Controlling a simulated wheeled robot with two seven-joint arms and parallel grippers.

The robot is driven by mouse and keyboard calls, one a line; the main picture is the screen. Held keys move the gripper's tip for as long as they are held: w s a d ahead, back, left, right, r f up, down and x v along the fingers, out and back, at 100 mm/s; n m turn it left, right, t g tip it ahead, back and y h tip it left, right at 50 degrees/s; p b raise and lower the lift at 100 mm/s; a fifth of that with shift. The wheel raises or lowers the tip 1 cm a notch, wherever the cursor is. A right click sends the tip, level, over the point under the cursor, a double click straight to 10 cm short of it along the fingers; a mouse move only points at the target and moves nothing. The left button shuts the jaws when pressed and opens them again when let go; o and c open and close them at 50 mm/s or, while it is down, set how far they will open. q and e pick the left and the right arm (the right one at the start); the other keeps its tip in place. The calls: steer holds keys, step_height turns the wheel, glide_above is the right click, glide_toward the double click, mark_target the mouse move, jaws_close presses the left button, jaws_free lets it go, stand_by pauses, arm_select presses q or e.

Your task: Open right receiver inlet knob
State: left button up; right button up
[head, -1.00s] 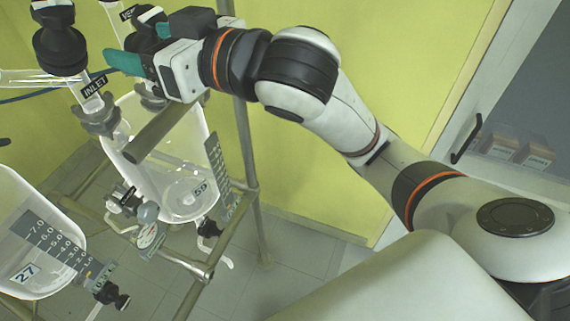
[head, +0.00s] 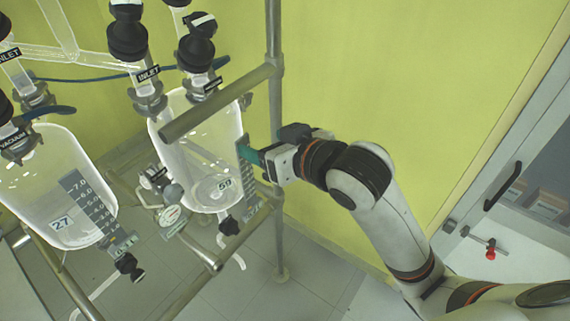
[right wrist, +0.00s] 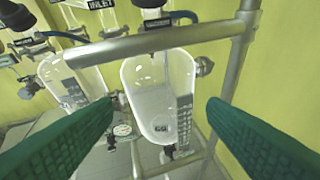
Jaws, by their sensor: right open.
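The right receiver is a clear glass vessel (head: 190,165) marked 59. Its inlet knob (head: 127,38) is a black ribbed knob on a glass stem above the vessel, over an INLET label (head: 148,75). The label also shows at the top edge of the right wrist view (right wrist: 100,4). My right gripper (head: 252,155) is to the right of the vessel and well below the knob, apart from it. Its green fingers are spread wide and empty in the right wrist view (right wrist: 160,112). My left gripper is out of view.
A second black knob (head: 197,45) stands close right of the inlet knob. A metal rail (head: 215,103) crosses in front of the vessel, and an upright post (head: 275,90) stands behind my wrist. Another vessel (head: 50,185), marked 27, is at left. The yellow wall side is open.

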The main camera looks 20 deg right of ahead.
steer(key=shift+g, duration=0.4)
steer(key=shift+s+d+f, duration=0.2)
steer(key=shift+f, duration=0.45)
steer(key=shift+s+d+f, duration=0.15)
steer(key=shift+d+f, duration=0.1)
steer(key=shift+f, duration=0.35)
steer(key=shift+s+d+f, duration=0.2)
steer(key=shift+f, duration=0.45)
